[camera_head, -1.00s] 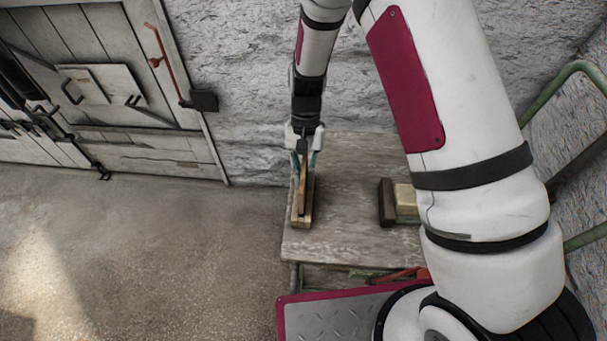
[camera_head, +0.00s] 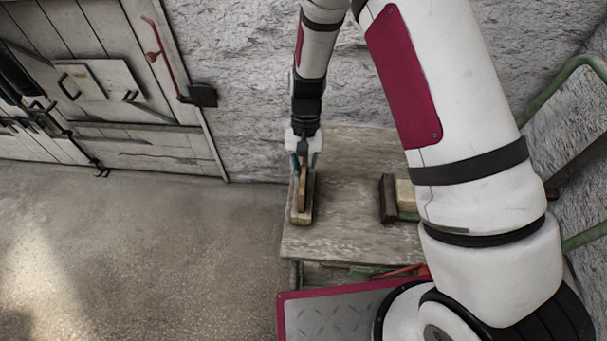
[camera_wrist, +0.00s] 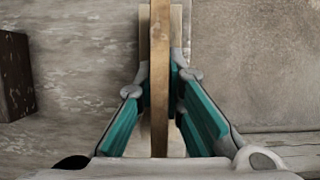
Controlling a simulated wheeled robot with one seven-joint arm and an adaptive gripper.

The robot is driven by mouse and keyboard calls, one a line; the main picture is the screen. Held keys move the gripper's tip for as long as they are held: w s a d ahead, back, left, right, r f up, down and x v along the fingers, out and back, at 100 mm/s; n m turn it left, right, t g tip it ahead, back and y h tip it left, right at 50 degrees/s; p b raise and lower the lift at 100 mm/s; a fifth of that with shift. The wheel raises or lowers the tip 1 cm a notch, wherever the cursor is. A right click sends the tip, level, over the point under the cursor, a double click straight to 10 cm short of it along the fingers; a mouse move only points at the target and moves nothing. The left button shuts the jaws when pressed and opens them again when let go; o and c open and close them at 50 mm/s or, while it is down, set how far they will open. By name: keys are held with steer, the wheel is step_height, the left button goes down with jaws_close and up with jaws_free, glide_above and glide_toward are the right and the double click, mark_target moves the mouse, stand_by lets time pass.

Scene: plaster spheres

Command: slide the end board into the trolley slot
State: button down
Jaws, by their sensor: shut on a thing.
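The end board (camera_head: 303,186) is a thin brown wooden board, held on edge. My gripper (camera_head: 303,160) is shut on it above the left side of the trolley top (camera_head: 345,225). Beneath the board lies a narrow light wooden slot piece (camera_head: 301,220) along the trolley's left edge. In the wrist view the board (camera_wrist: 159,110) runs down the middle between the teal fingers of my gripper (camera_wrist: 163,78), and the slot piece (camera_wrist: 145,35) shows on both sides of it. The board lines up with the slot piece; its lower edge is hidden, so I cannot tell how deep it sits.
A dark brown block with a pale block (camera_head: 405,194) behind it stands on the trolley's right part, partly behind my arm. A green rail (camera_head: 535,104) rises at the right. The rough wall (camera_head: 245,90) is just behind; floor at left is clear.

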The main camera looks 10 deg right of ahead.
steer(key=shift+f+b, duration=0.5)
steer(key=shift+f, duration=0.45)
steer(key=c, duration=1.6)
jaws_free()
steer(key=shift+r, duration=0.15)
steer(key=shift+r+p, duration=1.1)
steer(key=shift+r, duration=0.75)
